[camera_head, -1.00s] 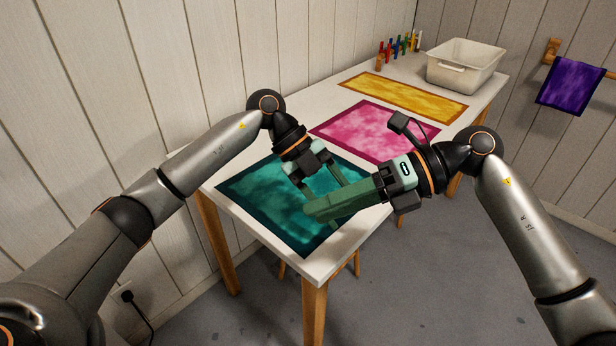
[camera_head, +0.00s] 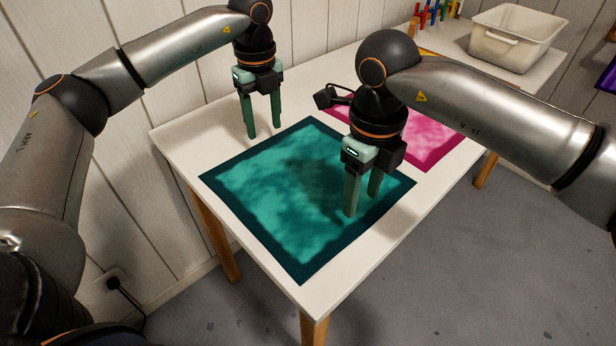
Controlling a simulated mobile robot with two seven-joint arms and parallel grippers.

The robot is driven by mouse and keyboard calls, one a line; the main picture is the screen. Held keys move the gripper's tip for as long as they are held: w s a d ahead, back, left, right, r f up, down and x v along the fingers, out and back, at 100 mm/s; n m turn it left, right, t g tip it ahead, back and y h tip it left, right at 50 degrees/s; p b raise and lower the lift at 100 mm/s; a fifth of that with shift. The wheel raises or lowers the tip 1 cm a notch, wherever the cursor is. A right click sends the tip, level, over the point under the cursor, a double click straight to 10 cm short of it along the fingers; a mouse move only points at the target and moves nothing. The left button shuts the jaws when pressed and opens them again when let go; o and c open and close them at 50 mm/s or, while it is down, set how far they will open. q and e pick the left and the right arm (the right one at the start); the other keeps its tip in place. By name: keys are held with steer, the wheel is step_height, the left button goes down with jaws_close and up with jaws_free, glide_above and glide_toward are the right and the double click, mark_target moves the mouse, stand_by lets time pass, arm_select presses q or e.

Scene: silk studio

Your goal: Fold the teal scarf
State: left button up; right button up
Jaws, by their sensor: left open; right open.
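The teal scarf (camera_head: 290,215) lies flat and spread out on the near end of the white table (camera_head: 185,140), with a dark teal border around a mottled lighter middle. My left gripper (camera_head: 264,136) is open and empty, pointing down beyond the scarf's far left edge, over bare table. My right gripper (camera_head: 362,205) is open and empty, pointing down over the scarf's right part near its border. Whether its fingertips touch the cloth I cannot tell. My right gripper hides a small part of the scarf.
A pink scarf (camera_head: 432,140) lies flat behind the teal one, partly hidden by my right arm. A sliver of yellow cloth (camera_head: 427,53) shows farther back. A white bin (camera_head: 517,38) and coloured bottles (camera_head: 437,12) stand at the far end. The wall runs along the left.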

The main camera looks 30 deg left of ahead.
mark_target(267, 149)
arm_select(q)
steer(key=shift+f, duration=1.95)
arm_select(e)
steer(key=shift+f, duration=1.95)
arm_select(q)
steer(key=shift+f, duration=0.15)
arm_select(e)
steer(key=shift+f, duration=0.15)
arm_select(q)
jaws_close()
arm_select(e)
jaws_close()
steer(key=shift+r, duration=0.2)
